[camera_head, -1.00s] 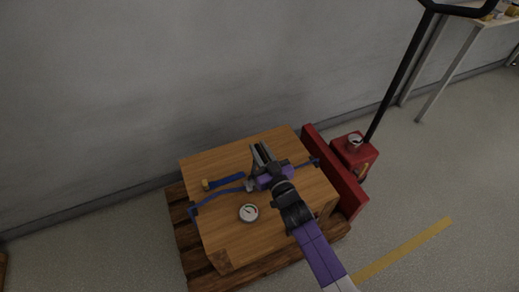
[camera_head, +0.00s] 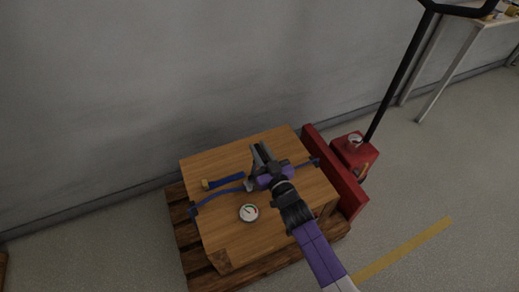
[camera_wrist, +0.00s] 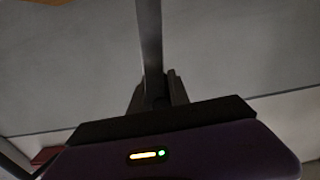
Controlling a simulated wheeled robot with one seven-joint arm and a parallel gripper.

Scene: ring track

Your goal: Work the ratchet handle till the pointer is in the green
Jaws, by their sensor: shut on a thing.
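A wooden crate (camera_head: 222,231) sits on a pallet, with a blue strap (camera_head: 219,193) running across its top. A ratchet (camera_head: 250,185) lies on the strap near the middle, partly hidden by my gripper. A round white gauge (camera_head: 249,213) is on the crate top in front of the strap; its needle is too small to read surely. My gripper (camera_head: 258,150) is over the crate just behind the ratchet. In the wrist view my gripper (camera_wrist: 157,92) is shut on a grey bar, the ratchet handle (camera_wrist: 149,40), which rises between the fingers.
A blue tool with a yellow end (camera_head: 225,181) lies on the crate behind the strap. A red pallet jack (camera_head: 355,152) with a tall black handle stands at the right. The grey wall is close behind.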

